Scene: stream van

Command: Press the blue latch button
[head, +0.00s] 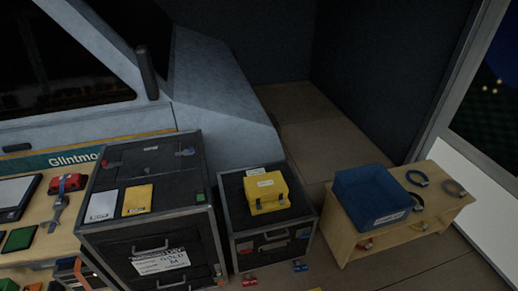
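A tall dark cabinet (162,187) stands left of centre. A small blue and red fitting (186,152) is at the far right of its top; it is too small to tell whether it is the blue latch button. A small green piece (200,196) is on the cabinet's front right corner. A yellow case (266,192) with dark latches on its front sits on a lower dark box (237,218). I cannot make out a clear blue latch button on any of these. Neither of my grippers is in view.
A white card (103,205) and a yellow card (138,199) lie on the cabinet. A wooden worktop at left holds a red tool (68,183). Small items lie on the floor in front.

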